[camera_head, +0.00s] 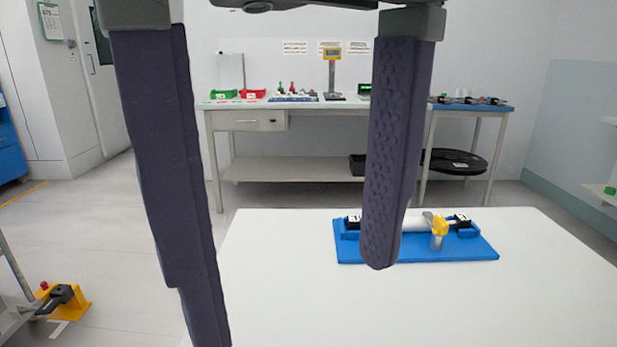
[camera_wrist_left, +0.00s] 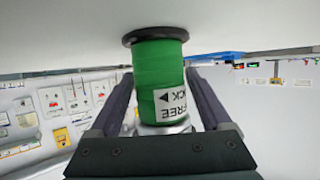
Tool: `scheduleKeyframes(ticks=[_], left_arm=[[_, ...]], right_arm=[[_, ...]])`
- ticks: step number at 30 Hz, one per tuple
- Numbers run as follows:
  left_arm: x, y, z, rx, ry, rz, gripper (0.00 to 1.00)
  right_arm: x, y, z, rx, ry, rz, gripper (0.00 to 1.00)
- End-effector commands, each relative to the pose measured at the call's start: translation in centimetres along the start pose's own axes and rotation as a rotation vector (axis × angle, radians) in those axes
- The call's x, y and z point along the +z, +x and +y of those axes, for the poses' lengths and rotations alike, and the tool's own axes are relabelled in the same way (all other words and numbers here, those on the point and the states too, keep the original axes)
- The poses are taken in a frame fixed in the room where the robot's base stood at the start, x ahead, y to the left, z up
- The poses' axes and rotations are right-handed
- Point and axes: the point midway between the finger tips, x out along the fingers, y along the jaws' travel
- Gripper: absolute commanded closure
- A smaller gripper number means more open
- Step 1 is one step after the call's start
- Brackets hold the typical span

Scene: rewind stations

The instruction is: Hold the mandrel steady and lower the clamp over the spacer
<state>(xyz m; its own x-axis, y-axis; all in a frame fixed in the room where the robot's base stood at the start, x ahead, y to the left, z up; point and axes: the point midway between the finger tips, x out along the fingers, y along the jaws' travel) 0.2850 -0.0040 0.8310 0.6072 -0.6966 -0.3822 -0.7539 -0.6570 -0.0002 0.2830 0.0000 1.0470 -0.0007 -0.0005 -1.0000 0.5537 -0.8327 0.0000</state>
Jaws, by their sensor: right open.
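The blue fixture (camera_head: 465,250) lies on the white table in the head view. It carries a pale horizontal cylinder (camera_head: 416,221), probably the mandrel, with a yellow clamp-like part (camera_head: 440,226) near its right end. I cannot make out the spacer. My right gripper (camera_head: 292,300) is open and empty close to the head camera; its right finger hides part of the fixture. In the left wrist view, my left gripper (camera_wrist_left: 160,76) has its fingers against both sides of a green spool (camera_wrist_left: 158,68) with a black flange and a white label. The left gripper is outside the head view.
The white table (camera_head: 300,240) has free room left and right of the fixture. A workbench (camera_head: 300,105) with a red bin (camera_head: 252,94) and small parts stands by the back wall. A yellow-and-black device (camera_head: 65,300) is at the lower left.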

Motion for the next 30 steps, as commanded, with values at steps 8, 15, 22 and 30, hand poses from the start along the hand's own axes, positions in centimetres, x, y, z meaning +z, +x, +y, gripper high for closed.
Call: scheduleKeyframes(ticks=[8,15,22,30], left_arm=[[0.0,0.0,0.0,0.0,0.0,0.0,0.03],[0.2,-1.1,0.0,-0.001,-0.001,-0.003,0.03],[0.2,-6.2,0.1,0.002,0.001,-0.006,0.03],[0.2,-10.7,0.1,0.0,-0.002,-0.004,0.03]], right_arm=[[0.0,0.0,0.0,0.0,0.0,0.0,0.14],[0.0,0.0,0.0,0.0,0.0,0.0,0.14],[0.0,0.0,0.0,0.0,0.0,0.0,0.14],[0.0,0.0,0.0,0.0,0.0,0.0,0.14]])
